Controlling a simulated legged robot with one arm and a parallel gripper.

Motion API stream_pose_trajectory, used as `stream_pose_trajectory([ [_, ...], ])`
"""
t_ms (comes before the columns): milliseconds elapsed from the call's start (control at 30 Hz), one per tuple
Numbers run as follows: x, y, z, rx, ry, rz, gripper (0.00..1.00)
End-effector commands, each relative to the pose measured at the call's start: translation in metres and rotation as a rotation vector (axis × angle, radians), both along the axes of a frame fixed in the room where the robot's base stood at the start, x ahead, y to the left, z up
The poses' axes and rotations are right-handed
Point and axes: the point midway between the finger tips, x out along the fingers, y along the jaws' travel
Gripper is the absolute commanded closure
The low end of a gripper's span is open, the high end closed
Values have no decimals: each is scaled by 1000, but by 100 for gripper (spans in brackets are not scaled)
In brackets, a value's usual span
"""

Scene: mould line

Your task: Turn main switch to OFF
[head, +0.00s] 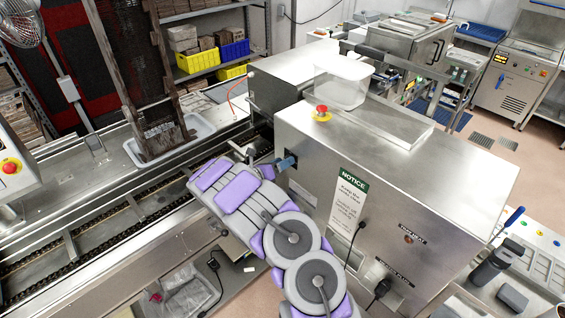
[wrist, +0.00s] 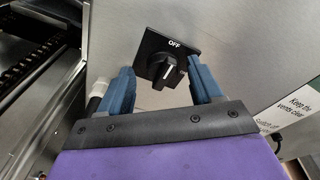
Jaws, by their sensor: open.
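The main switch (wrist: 164,72) is a black rotary knob with a white pointer line on a square black plate marked OFF at its top edge. In the wrist view the pointer is tilted to the right of the OFF label. My gripper (wrist: 160,82) is open, with one blue finger on each side of the knob. The right finger is close to the knob; I cannot tell whether it touches. In the head view my gripper (head: 286,163) is at the left side of the steel machine cabinet (head: 400,170), and my arm hides most of the switch there.
A chain conveyor (head: 100,240) runs along the left. A handle (wrist: 97,92) is left of my fingers.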

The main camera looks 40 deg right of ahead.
Motion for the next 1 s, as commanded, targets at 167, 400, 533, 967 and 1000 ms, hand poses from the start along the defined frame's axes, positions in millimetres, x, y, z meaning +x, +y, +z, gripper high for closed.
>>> stream_pose_trajectory([
  [167,-1,34,3,-2,2,6,35],
  [400,-5,87,10,-3,-1,4,35],
  [533,-7,115,13,-2,-2,5,35],
  [967,-11,162,17,1,0,3,35],
  [1000,-11,163,17,1,0,2,35],
])
